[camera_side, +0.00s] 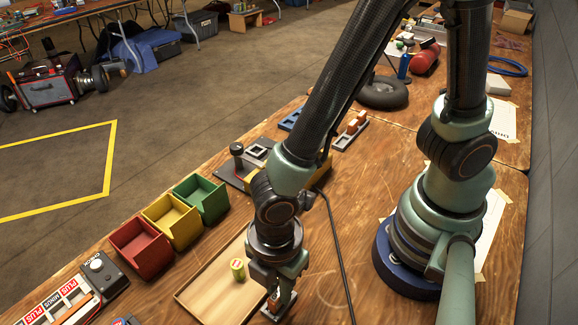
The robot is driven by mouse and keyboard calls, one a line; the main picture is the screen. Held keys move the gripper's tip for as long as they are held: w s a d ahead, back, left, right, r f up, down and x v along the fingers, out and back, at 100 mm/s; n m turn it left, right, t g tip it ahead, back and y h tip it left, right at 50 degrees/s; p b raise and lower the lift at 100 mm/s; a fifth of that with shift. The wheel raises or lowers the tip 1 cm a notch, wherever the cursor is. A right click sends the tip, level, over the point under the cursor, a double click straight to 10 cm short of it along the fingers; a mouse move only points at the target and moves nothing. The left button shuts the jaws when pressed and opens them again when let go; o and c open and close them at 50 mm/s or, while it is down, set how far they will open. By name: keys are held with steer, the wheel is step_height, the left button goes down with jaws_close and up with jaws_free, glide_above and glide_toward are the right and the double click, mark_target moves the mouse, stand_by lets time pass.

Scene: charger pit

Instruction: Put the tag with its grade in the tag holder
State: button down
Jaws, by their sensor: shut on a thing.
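My gripper (275,297) points down at the bottom centre, just right of the shallow wooden tray. It is shut on a small orange-and-white piece, largely hidden by the fingers; I cannot tell whether it is the tag. A small grey base (290,305) shows just under and beside the fingertips. I cannot tell whether this is the tag holder or whether the piece touches it. A red bin (141,247), a yellow bin (172,220) and a green bin (202,198) stand in a row to the left.
A yellow-green cylinder (238,269) stands in the wooden tray (205,297). A dark box with a knob (103,273) and PLUS/MINUS labels (60,300) are at left. A grey rack with orange blocks (350,131) is farther back. A black cable (340,250) runs right of my gripper.

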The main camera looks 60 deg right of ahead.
steer(key=shift+f, duration=0.3)
stand_by(0.4)
steer(key=c, duration=0.7)
jaws_free()
steer(key=shift+r, duration=0.15)
steer(key=shift+r, duration=3.4)
steer(key=w+d+r+m+t+y, duration=0.1)
steer(key=w+d+r+m+t, duration=0.2)
steer(key=w+d+r+m, duration=0.7)
steer(key=d+r+m+t, duration=0.1)
steer(key=d+m, duration=0.1)
steer(key=d, duration=0.2)
steer(key=w+d+r+m, duration=0.1)
steer(key=d+r+m, duration=0.1)
steer(key=d+m, duration=0.1)
steer(key=d+r+m+t+h, duration=0.1)
steer(key=d+r+m, duration=0.1)
steer(key=d, duration=0.3)
steer(key=shift+w+d+r+m+t, duration=0.1)
steer(key=shift+w+d+m+t, duration=0.2)
steer(key=shift+m, duration=0.2)
